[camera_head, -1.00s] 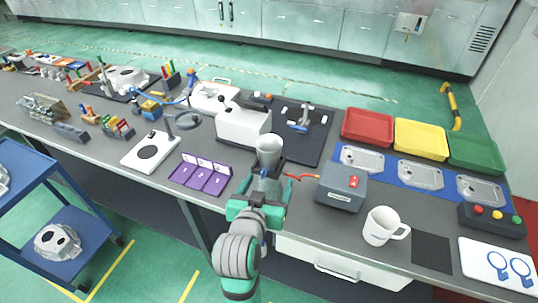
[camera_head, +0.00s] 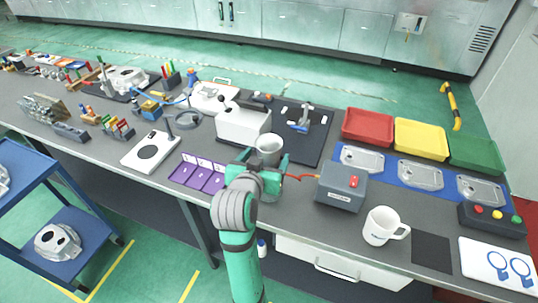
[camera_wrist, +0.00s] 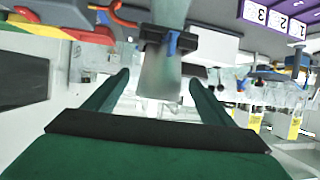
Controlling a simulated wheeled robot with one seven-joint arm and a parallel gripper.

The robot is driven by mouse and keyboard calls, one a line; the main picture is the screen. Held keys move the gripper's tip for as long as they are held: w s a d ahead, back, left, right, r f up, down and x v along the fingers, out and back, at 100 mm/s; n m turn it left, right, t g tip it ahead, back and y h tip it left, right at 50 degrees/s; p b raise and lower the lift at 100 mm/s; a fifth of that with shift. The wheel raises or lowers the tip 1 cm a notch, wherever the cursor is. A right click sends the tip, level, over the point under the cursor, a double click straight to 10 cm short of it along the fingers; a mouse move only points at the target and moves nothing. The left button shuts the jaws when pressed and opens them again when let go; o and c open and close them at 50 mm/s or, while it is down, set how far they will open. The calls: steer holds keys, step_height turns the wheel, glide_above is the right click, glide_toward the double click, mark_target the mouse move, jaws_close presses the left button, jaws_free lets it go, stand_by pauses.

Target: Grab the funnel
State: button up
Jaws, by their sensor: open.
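The funnel (camera_head: 268,146) is a pale grey, wide-mouthed piece standing upright near the table's front edge. In the wrist view its translucent grey body (camera_wrist: 160,82) shows between my fingers, with a dark holder with a blue part (camera_wrist: 170,40) around it. My gripper (camera_head: 262,163) has come up to the funnel from the front edge. Its two green fingers are apart, one on either side of the funnel, and it also shows in the wrist view (camera_wrist: 159,77). I cannot tell whether a finger touches it. My gripper hides the funnel's lower part in the head view.
A grey box with a red button (camera_head: 341,187) stands close on the right, with a red cable running toward the funnel. A white machine (camera_head: 243,125) is just behind. Purple numbered plates (camera_head: 199,175) lie to the left. A white mug (camera_head: 381,226) stands front right.

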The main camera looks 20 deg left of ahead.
mark_target(271, 147)
steer(key=x, duration=0.4)
steer(key=shift+w+a, duration=0.1)
steer(key=shift+w, duration=0.15)
steer(key=c, duration=1.2)
steer(key=shift+r, duration=0.1)
